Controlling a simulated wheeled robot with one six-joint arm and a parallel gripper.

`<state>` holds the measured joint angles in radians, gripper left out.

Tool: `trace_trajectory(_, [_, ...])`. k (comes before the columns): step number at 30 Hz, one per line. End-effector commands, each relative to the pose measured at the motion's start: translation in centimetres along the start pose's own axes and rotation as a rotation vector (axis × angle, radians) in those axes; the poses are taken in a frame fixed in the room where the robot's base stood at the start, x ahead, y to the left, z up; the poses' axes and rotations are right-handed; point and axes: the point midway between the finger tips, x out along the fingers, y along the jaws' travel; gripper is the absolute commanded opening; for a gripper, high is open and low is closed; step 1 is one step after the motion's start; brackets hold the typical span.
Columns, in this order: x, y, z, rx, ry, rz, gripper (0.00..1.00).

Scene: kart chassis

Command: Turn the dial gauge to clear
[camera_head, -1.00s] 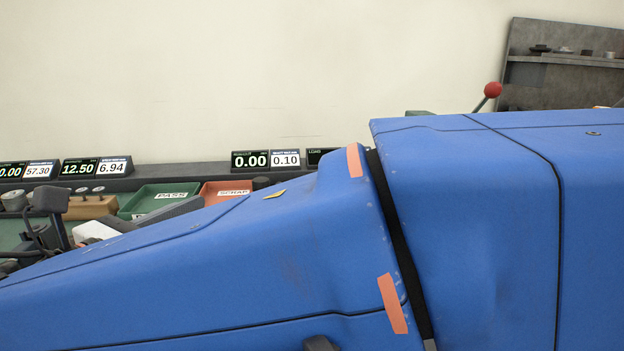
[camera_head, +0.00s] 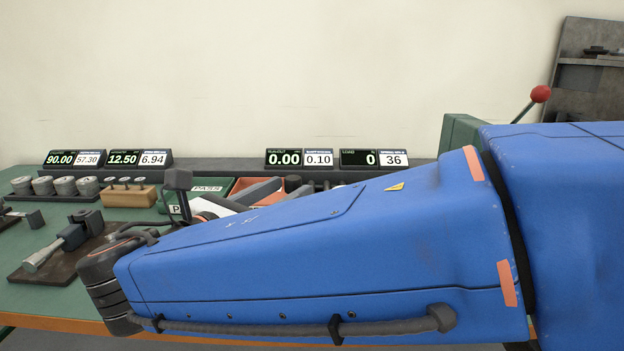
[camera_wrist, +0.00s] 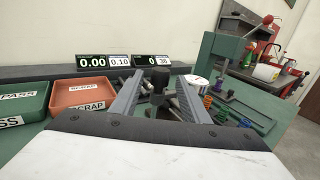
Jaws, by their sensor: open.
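A round white-faced dial gauge (camera_wrist: 196,84) is in the wrist view, just beyond and beside the tip of my right-hand finger, which partly covers its lower side. The lettering on its face is too small to read. My gripper (camera_wrist: 160,82) is open, with its two grey fingers spread. A dark upright cylinder (camera_wrist: 158,90) shows in the gap between them; I cannot tell whether anything touches it. In the head view my blue arm hides the gauge and most of the gripper.
A red SCRAP tray (camera_wrist: 82,93) and a green PASS tray (camera_wrist: 20,100) lie left of my gripper. Coloured springs (camera_wrist: 218,114) lie to the right. Readouts (camera_head: 283,158) line the back ledge. A green machine with a red-knobbed lever (camera_head: 541,94) stands at the right.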

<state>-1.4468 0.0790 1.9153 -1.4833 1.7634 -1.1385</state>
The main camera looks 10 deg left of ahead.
Motion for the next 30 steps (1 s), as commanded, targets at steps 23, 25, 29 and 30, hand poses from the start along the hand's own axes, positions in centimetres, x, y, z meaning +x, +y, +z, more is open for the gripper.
trace_trajectory(23, [6.9, 0.0, 0.0, -0.001, 0.0, 0.0, 0.42])
trace_trajectory(25, [6.9, 0.0, 0.0, -0.001, 0.0, 0.0, 0.42])
trace_trajectory(29, [6.9, 0.0, 0.0, 0.0, 0.0, 0.0, 0.23])
trace_trajectory(30, [6.9, 0.0, 0.0, 0.0, 0.0, 0.0, 0.13])
